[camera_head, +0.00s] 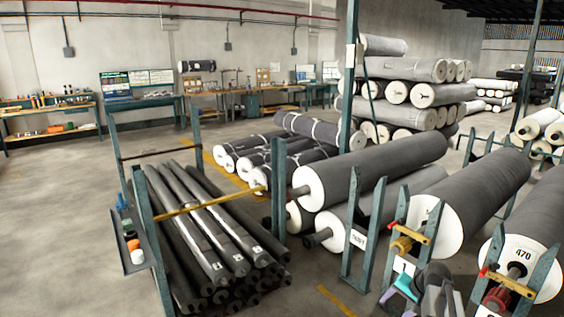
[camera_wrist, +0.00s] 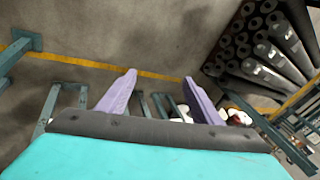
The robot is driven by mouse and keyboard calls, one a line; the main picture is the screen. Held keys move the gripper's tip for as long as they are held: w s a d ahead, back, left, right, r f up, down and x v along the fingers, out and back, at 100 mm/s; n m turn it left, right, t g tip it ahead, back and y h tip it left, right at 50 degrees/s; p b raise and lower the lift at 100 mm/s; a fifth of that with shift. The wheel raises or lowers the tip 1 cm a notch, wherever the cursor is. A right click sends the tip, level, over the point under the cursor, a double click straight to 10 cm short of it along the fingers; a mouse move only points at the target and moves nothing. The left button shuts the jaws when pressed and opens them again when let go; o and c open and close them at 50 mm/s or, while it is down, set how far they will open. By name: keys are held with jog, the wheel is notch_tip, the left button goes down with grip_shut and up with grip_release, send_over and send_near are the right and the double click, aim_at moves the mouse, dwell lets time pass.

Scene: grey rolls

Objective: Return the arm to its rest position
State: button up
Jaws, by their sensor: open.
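My gripper (camera_wrist: 160,75) shows in the wrist view with its two purple fingers spread wide apart. In the head view, part of my arm and gripper (camera_head: 403,284) shows at the bottom right, in front of the roll rack. The purple and teal parts are small there. The fingers look clear of the rolls and posts, though the exact gap to the rack cannot be told.
Large grey rolls (camera_head: 375,178) lie on green racks close by at right. A rack post (camera_head: 352,225) stands just left of my arm. A stack of dark tubes (camera_head: 205,235) fills the lower left-centre. Open floor (camera_head: 60,210) lies at far left.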

jog(key=s+a+f+n+g, duration=0.2)
jog(key=s+a+f+g, duration=0.1)
jog(key=s+a+f, duration=0.8)
jog(key=s+a+f+n+g, duration=0.25)
jog(key=s+a+f, duration=0.45)
jog(key=f, duration=0.5)
jog(key=s+a+f+n+g, duration=0.1)
jog(key=s+f, duration=0.2)
jog(key=s, duration=0.4)
jog(key=s+a+f+n+g+h, duration=0.1)
jog(key=s+f+g, duration=0.1)
jog(key=s, duration=0.6)
jog(key=s+a+f+n+g, duration=0.1)
jog(key=s+f+g, duration=0.1)
jog(key=s, duration=0.6)
jog(key=shift+a+f+n+h, duration=0.35)
jog(key=shift+f+h, duration=0.05)
jog(key=shift+f, duration=0.45)
